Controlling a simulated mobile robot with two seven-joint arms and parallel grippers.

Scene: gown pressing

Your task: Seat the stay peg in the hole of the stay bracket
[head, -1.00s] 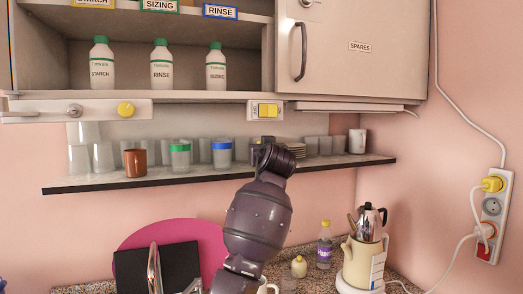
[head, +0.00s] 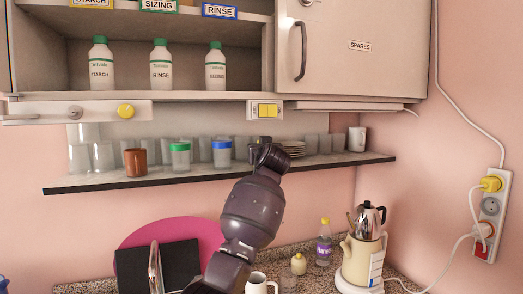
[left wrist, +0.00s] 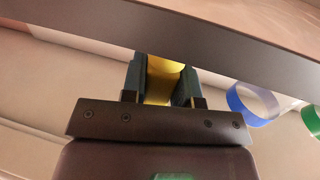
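My left arm rises from the bottom of the head view to the shelf, where its gripper end (head: 256,152) is small, dark and partly hidden by my wrist. In the left wrist view the two dark fingers of my left gripper (left wrist: 160,82) stand close on both sides of a yellow piece (left wrist: 162,78), which fills the gap; I cannot tell for sure that it is the stay peg. A dark bar (left wrist: 230,42) crosses beyond the fingers and hides the far end of the piece. I cannot make out the stay bracket or its hole. My right gripper is not in view.
The shelf (head: 120,184) carries clear glasses, a copper cup (head: 135,163), a green-banded cup (head: 180,160), a blue-banded cup (head: 222,155) and plates. A cabinet (head: 360,70) hangs above, with a yellow switch (head: 268,110) below. A coffee pot (head: 369,218) stands lower right.

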